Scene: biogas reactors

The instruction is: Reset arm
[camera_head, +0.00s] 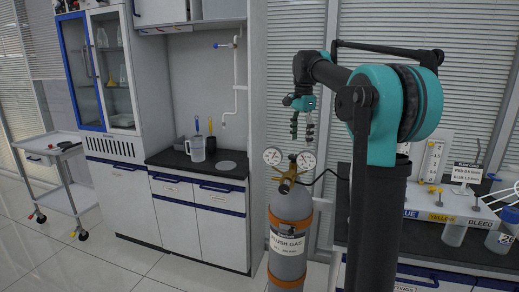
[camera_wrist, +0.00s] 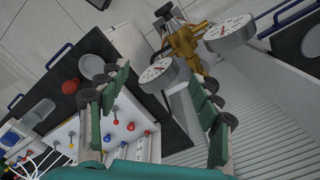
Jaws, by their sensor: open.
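My arm is teal and black and reaches up and over to the left in the head view. My gripper (camera_head: 302,128) hangs fingers down above the gas cylinder (camera_head: 289,235). Its two fingers are apart, with nothing visible between them; they also show spread in the wrist view (camera_wrist: 155,80). The grey cylinder has orange bands and a "FLUSH GAS" label. A brass regulator (camera_head: 289,174) with two round white gauges (camera_head: 272,156) tops it. In the wrist view the brass regulator (camera_wrist: 184,42) lies beyond the fingertips, and no contact with it shows.
A panel with coloured valves (camera_head: 440,205) stands on the dark counter at right; a valve panel (camera_wrist: 110,130) also shows below in the wrist view. A trolley (camera_head: 55,175) stands far left. Floor is clear at front left.

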